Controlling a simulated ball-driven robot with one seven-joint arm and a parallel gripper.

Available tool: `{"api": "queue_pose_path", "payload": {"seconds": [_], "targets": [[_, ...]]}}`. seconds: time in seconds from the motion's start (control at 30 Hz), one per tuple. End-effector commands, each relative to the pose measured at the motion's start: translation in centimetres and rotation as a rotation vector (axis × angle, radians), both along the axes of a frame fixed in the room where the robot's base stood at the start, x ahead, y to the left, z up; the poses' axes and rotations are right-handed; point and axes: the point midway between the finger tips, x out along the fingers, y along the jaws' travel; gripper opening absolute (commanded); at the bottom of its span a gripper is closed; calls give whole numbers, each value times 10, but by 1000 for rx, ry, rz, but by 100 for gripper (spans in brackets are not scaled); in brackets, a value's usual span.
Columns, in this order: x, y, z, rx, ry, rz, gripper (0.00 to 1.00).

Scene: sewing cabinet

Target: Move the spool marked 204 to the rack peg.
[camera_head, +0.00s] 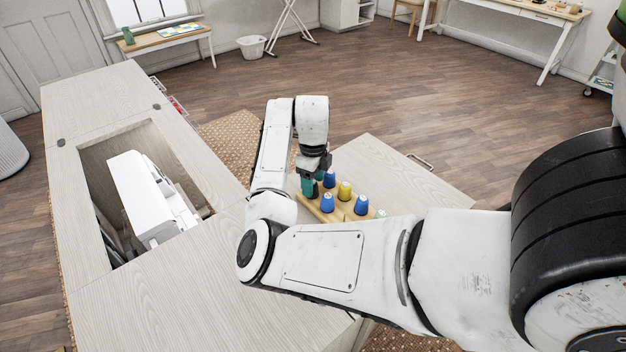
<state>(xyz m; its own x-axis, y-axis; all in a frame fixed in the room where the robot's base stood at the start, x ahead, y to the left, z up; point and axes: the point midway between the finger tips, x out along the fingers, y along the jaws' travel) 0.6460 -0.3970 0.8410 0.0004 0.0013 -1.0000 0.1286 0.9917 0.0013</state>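A light wooden rack (343,212) stands on the cabinet's right-hand leaf, partly hidden behind my arm. It carries several cone-shaped spools: a blue spool (329,180) at the back, a yellow spool (345,191), a blue spool (327,203) at the front, another blue spool (361,205), and a pale green one (380,214) mostly hidden. Their marks are too small to read, so I cannot tell which is 204. My gripper (310,178) points down at the rack's left end. Something teal (308,187) shows at its fingers; I cannot tell whether it is held.
The pale wooden cabinet top (200,290) has an open well at left with a white sewing machine (150,200) sunk in it. The leaf (385,160) behind the rack is clear. My arm covers the front right.

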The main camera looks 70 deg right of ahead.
Motion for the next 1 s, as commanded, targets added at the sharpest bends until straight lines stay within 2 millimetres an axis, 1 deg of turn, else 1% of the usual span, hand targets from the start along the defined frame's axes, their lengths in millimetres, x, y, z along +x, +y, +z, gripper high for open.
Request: {"api": "queue_pose_path", "payload": {"seconds": [0.03, 0.07, 0.3, 0.43, 0.57, 0.8, 0.9, 1.0], "targets": [[0, 0, 0, 0, 0, 0, 65], [0, 0, 0, 0, 0, 0, 68], [0, 0, 1, 0, 0, 0, 68], [1, 0, 9, 0, -2, 1, 68], [1, -1, 28, -2, -3, -1, 68], [0, -1, 75, -2, -3, -2, 68], [1, -1, 90, -1, -3, 0, 68], [0, 0, 100, 0, -1, -1, 68]]}}
